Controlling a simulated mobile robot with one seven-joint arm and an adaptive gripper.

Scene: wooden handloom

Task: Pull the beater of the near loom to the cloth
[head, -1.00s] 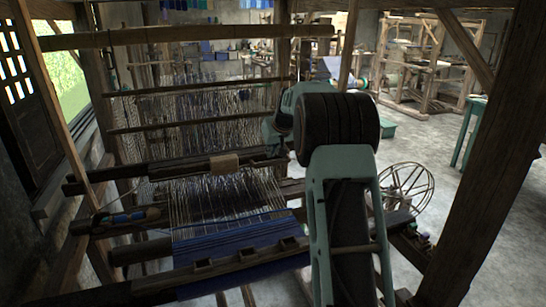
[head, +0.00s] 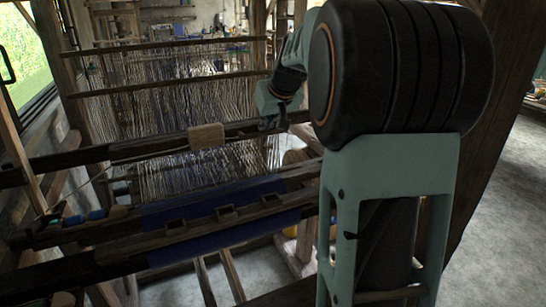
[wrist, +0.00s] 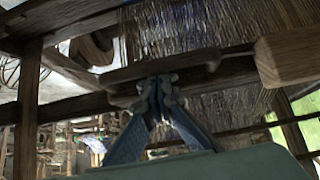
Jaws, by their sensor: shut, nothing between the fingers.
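The near loom's beater (head: 100,153) is a dark horizontal bar with a tan block (head: 206,136) on it. Bare warp threads lie between it and the blue cloth (head: 250,190) at the front. My gripper (head: 270,122) is at the right part of the beater, right of the tan block. In the wrist view my gripper (wrist: 158,82) is shut and empty, its fingertips against or just in front of a dark wooden bar; I cannot tell if they touch. The tan block (wrist: 290,55) is at the right there. My arm hides the loom's right end.
Two thin bars (head: 165,85) cross the warp behind the beater. A thick wooden post (head: 490,170) stands right of my arm. Bare floor (head: 510,225) is at the far right.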

